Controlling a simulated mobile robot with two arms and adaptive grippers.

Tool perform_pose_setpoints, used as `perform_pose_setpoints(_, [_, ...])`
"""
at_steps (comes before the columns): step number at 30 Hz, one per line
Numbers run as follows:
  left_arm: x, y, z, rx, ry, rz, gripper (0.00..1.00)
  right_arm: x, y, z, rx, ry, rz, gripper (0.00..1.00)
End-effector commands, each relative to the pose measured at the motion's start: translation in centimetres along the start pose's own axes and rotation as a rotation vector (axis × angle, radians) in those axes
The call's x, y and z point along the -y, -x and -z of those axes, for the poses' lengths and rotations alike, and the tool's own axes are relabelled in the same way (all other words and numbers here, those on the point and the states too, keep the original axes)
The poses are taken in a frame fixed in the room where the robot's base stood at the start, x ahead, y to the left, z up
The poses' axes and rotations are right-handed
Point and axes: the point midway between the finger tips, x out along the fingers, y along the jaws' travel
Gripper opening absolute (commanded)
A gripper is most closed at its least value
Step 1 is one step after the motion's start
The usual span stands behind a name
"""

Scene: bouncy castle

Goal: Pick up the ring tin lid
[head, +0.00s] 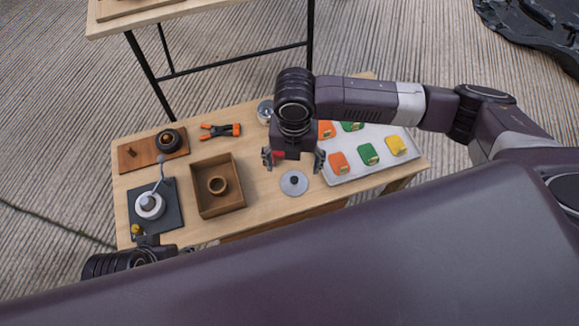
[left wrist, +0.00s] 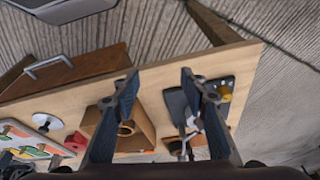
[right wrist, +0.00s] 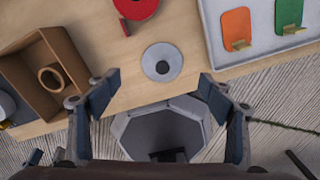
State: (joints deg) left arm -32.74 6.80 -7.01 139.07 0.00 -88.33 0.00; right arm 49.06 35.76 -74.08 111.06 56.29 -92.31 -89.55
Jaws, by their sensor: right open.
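A round grey disc with a dark centre, which looks like the ring tin lid (head: 294,183), lies flat on the wooden table near its front edge. It also shows in the right wrist view (right wrist: 162,62) and small in the left wrist view (left wrist: 48,122). My right gripper (head: 293,163) is open and empty above the table, close over the disc; its fingers (right wrist: 158,84) are spread with the disc beyond the gap between them. My left gripper (left wrist: 158,78) has its fingers apart and empty, off the table's front left; in the head view it is mostly hidden.
Left of the disc is a brown open box (head: 220,207) with a ring inside. Right is a pale tray (head: 375,178) with coloured pieces. A red round item (right wrist: 135,8) lies behind the disc.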

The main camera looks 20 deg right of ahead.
Motion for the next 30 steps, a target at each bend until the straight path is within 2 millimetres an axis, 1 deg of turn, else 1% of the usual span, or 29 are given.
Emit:
perform_pose_setpoints(3, [0.0, 0.2, -0.1, -0.005, 0.0, 0.0, 0.4, 0.1, -1.5, 0.1, -0.002, 0.001, 0.003, 0.74])
perform_pose_setpoints(7, [0.0, 0.5, -0.3, -0.007, 0.001, 0.001, 0.4, 0.1, -3.0, 0.2, -0.003, 0.002, 0.003, 0.74])
perform_pose_setpoints(10, [0.0, -0.1, -0.5, -0.006, 0.001, 0.001, 0.4, 0.2, -4.3, 0.2, -0.002, 0.001, 0.002, 0.74])
perform_pose_setpoints(13, [0.0, -1.0, -0.8, -0.006, 0.001, 0.001, 0.4, 0.5, -6.3, 0.3, -0.003, 0.0, 0.003, 0.74])
perform_pose_setpoints(14, [-0.1, -0.9, 0.0, -0.032, -0.001, 0.0, 0.4, 0.4, -6.2, 0.3, -0.002, 0.0, 0.002, 0.74])
perform_pose_setpoints(16, [-0.2, -1.0, 1.4, -0.082, -0.002, -0.002, 0.4, 0.4, -6.8, 0.3, -0.001, 0.001, 0.001, 0.74])
perform_pose_setpoints(18, [-0.3, -1.0, 2.3, -0.118, -0.004, -0.004, 0.4, 0.4, -7.2, 0.2, 0.0, 0.001, 0.001, 0.74])
perform_pose_setpoints(21, [-0.4, -1.0, 3.2, -0.15, -0.005, -0.005, 0.4, 0.4, -7.6, 0.2, 0.0, 0.001, 0.001, 0.74])
perform_pose_setpoints(29, [-0.4, -0.9, 3.5, -0.161, -0.005, -0.006, 0.4, 0.4, -7.6, 0.2, 0.0, 0.001, 0.001, 0.74])
perform_pose_setpoints(30, [-0.4, -0.9, 3.5, -0.161, -0.005, -0.006, 0.4, 0.4, -7.6, 0.2, 0.0, 0.001, 0.001, 0.7])
